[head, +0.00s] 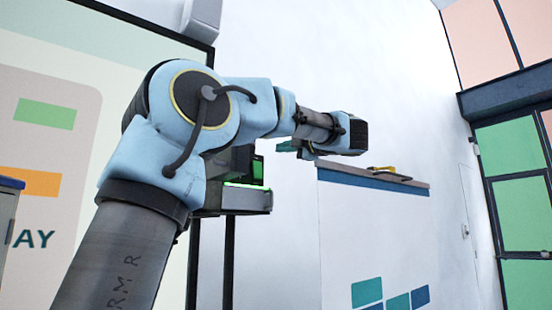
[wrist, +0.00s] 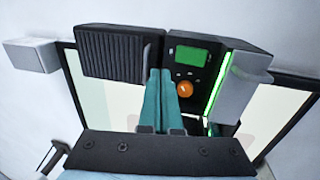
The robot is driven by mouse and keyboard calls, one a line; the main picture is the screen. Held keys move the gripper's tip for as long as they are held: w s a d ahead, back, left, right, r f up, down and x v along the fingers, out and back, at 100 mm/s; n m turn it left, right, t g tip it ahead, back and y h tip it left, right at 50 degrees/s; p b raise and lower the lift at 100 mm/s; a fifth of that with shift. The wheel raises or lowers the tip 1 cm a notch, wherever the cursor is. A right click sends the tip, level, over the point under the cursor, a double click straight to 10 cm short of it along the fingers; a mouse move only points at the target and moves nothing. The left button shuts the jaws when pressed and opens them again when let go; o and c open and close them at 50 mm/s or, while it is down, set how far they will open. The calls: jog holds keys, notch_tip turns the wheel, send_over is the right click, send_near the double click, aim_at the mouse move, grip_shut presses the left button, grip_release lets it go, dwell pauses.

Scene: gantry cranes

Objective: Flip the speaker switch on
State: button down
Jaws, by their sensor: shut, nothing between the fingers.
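The speaker looks to be the black ribbed box (wrist: 118,52) at the upper left of the device in the wrist view. Beside it is a dark panel (wrist: 205,62) with a green display, small marks and an orange knob (wrist: 184,89). I cannot make out a separate speaker switch. My gripper (wrist: 160,72) is shut and empty. Its teal fingertips overlap the gap between the ribbed box and the panel, left of the knob; I cannot tell if they touch. In the head view my gripper (head: 284,146) is above and right of the device (head: 246,198), which my arm partly hides.
A green light strip (wrist: 217,86) runs beside a grey box (wrist: 242,85) on the device. A framed board (head: 100,38) stands behind my arm. A white counter (head: 385,240) with a dark top stands right, bearing a yellow item (head: 384,169). White wall lies behind.

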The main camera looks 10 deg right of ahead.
jog(key=shift+s+d+r+b, duration=0.15)
jog(key=shift+s+d, duration=0.15)
jog(key=shift+s, duration=0.35)
jog(key=shift+s+d+r+b, duration=0.1)
jog(key=shift+s+d+b, duration=0.15)
jog(key=shift+s, duration=0.35)
jog(key=shift+s+d+r+b, duration=0.1)
jog(key=shift+s+d, duration=0.25)
jog(key=shift+s, duration=0.3)
